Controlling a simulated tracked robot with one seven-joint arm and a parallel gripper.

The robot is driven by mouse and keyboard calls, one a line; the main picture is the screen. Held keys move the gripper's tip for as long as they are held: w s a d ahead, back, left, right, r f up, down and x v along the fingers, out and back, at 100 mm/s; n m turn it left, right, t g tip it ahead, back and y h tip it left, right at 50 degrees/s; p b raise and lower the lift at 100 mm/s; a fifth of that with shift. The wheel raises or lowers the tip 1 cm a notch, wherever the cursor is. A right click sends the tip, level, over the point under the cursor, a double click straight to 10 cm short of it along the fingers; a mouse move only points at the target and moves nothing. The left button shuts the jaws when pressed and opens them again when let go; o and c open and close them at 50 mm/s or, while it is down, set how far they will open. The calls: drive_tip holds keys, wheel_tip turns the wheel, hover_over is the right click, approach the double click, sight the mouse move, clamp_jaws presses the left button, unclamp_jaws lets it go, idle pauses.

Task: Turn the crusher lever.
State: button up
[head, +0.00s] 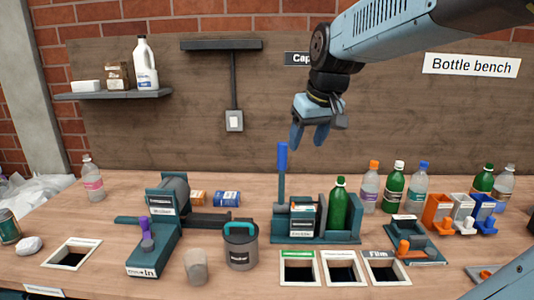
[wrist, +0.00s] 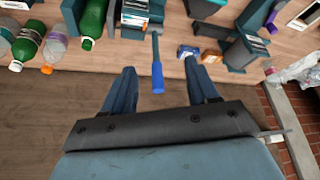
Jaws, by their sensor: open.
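The crusher (head: 330,240) is a dark teal machine in the middle of the bench. Its lever stands upright at its left side, with a blue handle (head: 282,157). A green bottle (head: 339,208) stands in the crusher. My gripper (head: 309,138) is open and empty, pointing down, just right of the handle's top in the head view. In the wrist view the blue handle (wrist: 157,76) appears between the two spread fingers. I cannot tell how far below the fingers it is; no contact shows.
A second teal machine (head: 168,205) with a purple-topped knob stands to the left. A grey lidded pot (head: 240,247) is between the machines, towards the front. Several bottles stand behind and right of the crusher. Square openings (head: 299,271) lie in front. The wall backs the bench.

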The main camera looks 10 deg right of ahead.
drive_tip(key=n, duration=0.2)
approach(281, 152)
wheel_tip(281, 152, up, 3)
drive_tip(key=d, duration=0.2)
drive_tip(key=w, duration=0.1)
drive_tip(key=shift+g+y, duration=0.4)
drive_tip(key=x, duration=1.4)
drive_tip(key=shift+w+r, duration=0.1)
drive_tip(key=shift+w, duration=0.05)
clamp_jaws()
